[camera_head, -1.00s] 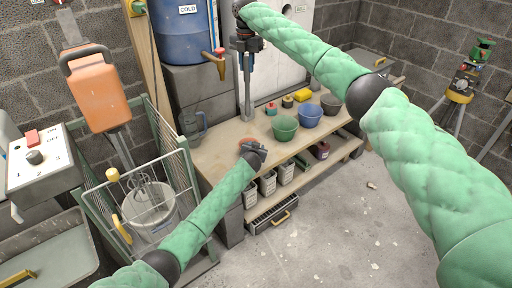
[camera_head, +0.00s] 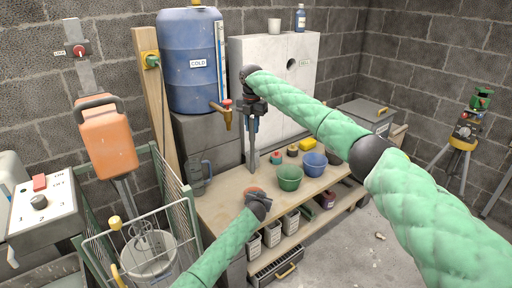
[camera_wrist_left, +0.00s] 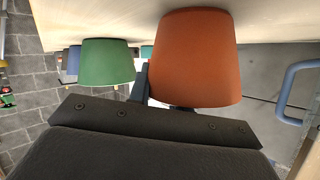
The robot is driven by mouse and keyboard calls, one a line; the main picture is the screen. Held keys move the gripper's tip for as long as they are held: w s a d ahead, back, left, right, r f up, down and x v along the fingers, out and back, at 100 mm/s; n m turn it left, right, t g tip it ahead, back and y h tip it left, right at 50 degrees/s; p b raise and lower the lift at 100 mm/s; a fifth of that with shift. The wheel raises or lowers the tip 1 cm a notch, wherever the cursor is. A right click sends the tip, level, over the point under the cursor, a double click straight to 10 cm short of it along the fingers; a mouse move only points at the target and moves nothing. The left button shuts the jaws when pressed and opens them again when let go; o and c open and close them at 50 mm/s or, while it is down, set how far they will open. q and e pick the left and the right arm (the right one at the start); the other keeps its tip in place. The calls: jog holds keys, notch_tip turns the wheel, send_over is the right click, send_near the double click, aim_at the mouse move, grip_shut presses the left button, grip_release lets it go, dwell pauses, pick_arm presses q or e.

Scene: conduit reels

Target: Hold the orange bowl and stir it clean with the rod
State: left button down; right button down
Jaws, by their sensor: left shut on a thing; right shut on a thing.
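The orange bowl (camera_head: 254,189) sits at the near part of the wooden bench in the head view. My left gripper (camera_head: 260,201) is shut on its near right side. In the left wrist view the bowl (camera_wrist_left: 196,58) fills the upper middle, with a dark finger beside it and the bench top above. My right gripper (camera_head: 257,113) points down over the bench and is shut on the grey rod (camera_head: 252,150). The rod hangs close to upright. Its lower end shows just behind and above the bowl; I cannot tell whether it touches. The bowl's inside is too small to judge.
A grey jug (camera_head: 195,178) is at left. The blue barrel's tap (camera_head: 226,115) is close to my right gripper.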

send_over(252, 161)
jog(key=f, duration=0.3)
jog(key=w+f, duration=0.1)
jog(key=f, duration=0.1)
jog(key=shift+a, duration=0.1)
jog(key=shift+f, duration=5.85)
